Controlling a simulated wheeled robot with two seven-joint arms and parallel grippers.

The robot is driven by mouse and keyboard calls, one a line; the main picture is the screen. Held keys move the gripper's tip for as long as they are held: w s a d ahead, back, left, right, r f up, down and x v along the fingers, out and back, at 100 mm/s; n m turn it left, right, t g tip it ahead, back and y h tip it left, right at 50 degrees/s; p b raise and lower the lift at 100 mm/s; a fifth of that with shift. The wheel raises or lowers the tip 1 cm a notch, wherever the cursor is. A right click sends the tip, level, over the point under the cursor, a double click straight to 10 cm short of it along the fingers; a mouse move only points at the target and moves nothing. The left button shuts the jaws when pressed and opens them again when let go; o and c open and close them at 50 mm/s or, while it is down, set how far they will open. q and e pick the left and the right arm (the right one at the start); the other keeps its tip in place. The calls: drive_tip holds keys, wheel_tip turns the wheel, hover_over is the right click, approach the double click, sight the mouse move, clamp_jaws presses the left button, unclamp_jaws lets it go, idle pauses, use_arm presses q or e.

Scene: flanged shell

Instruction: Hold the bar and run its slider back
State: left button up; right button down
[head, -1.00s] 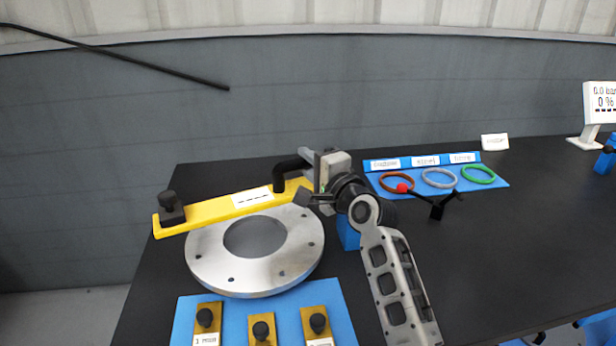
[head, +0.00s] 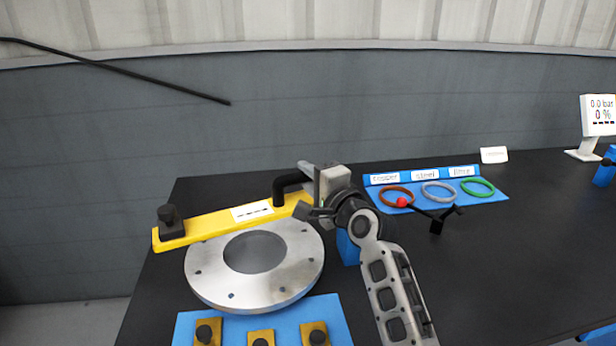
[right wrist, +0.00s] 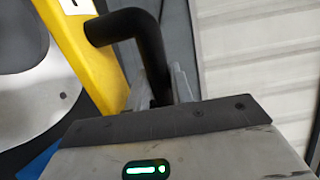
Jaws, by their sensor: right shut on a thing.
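The yellow bar (head: 205,228) lies behind a grey flanged ring (head: 300,268). A black knob (head: 168,220), perhaps the slider, stands at the bar's left end. A bent black handle (head: 283,186) rises near its right end. My right gripper (head: 307,187) is at the right end of the bar, shut on the handle. In the right wrist view the handle (right wrist: 150,45) bends down between the grey fingers (right wrist: 163,88), beside the yellow bar (right wrist: 82,55); the grip itself is partly hidden by the gripper body. My left gripper is not in view.
Knobbed brass blocks (head: 260,338) stand on a blue mat (head: 340,318) in front. Copper, steel and green rings lie on a blue board (head: 492,190) at right, with a red-tipped black tool (head: 437,222) nearby. A display (head: 598,115) stands far right. The black table between is clear.

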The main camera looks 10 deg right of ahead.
sight(308, 199)
drive_tip(key=shift+f+b, duration=0.35)
drive_tip(key=shift+f, duration=0.05)
drive_tip(key=shift+f+b, duration=0.5)
drive_tip(key=shift+f, duration=0.25)
drive_tip(key=shift+f+b, duration=0.45)
drive_tip(key=shift+f, duration=0.15)
drive_tip(key=shift+f+b, duration=0.45)
drive_tip(key=shift+f, duration=0.15)
drive_tip(key=shift+f+b, duration=0.45)
drive_tip(key=shift+f, duration=0.2)
drive_tip(key=shift+f+b, duration=0.45)
drive_tip(key=shift+f, duration=0.15)
drive_tip(key=shift+f+b, duration=0.55)
drive_tip(key=shift+f, duration=0.2)
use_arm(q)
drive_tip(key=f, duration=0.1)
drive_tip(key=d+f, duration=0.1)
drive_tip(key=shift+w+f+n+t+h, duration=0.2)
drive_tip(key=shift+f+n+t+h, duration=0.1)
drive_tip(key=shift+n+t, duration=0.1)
use_arm(e)
drive_tip(key=shift+f, duration=0.3)
